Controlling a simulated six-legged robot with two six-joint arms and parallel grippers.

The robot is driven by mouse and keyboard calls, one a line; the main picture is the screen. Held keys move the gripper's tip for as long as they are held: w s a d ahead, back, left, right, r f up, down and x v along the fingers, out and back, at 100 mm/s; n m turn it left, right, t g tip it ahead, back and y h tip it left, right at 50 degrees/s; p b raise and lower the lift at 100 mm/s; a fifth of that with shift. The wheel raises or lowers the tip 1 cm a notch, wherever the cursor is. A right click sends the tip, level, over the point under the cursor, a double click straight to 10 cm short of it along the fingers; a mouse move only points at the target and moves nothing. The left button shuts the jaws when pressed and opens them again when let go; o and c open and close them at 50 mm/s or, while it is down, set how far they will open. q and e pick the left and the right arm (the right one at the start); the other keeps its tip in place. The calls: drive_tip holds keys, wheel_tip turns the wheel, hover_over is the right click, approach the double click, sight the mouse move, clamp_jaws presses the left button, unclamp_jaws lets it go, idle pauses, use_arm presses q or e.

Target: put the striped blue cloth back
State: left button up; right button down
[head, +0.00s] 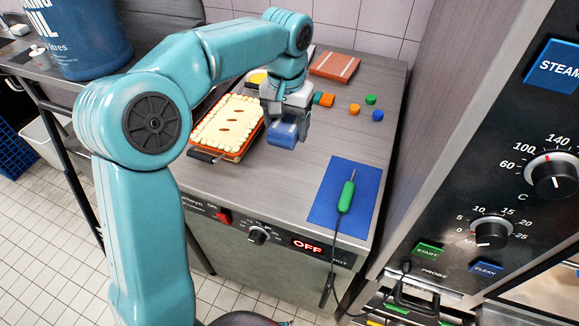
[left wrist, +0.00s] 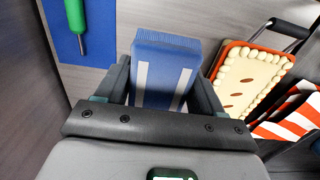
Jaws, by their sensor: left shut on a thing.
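The striped blue cloth (left wrist: 165,68) is a folded blue piece with pale stripes, held between the fingers of my left gripper (left wrist: 160,92) in the left wrist view. In the head view my left gripper (head: 287,118) points down over the grey counter, shut on the blue cloth (head: 283,134). The cloth's underside is hidden, and I cannot tell whether it touches the counter. My right gripper is not in view.
A pie in an orange dish (head: 228,124) stands left of the gripper. A blue mat (head: 326,205) with a green-handled probe (head: 347,194) lies front right. Small coloured pieces (head: 354,109) and a striped reddish-brown piece (head: 334,67) lie behind. An oven panel (head: 485,190) rises at right.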

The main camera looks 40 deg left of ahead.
sight(287, 175)
use_arm(q)
wheel_tip(287, 175, down, 14)
drive_tip(key=shift+r, duration=0.2)
drive_tip(key=shift+f, duration=0.15)
drive_tip(key=o, duration=1.1)
wheel_tip(287, 175, up, 12)
drive_tip(key=shift+r, duration=0.2)
drive_tip(key=shift+s+f, duration=0.1)
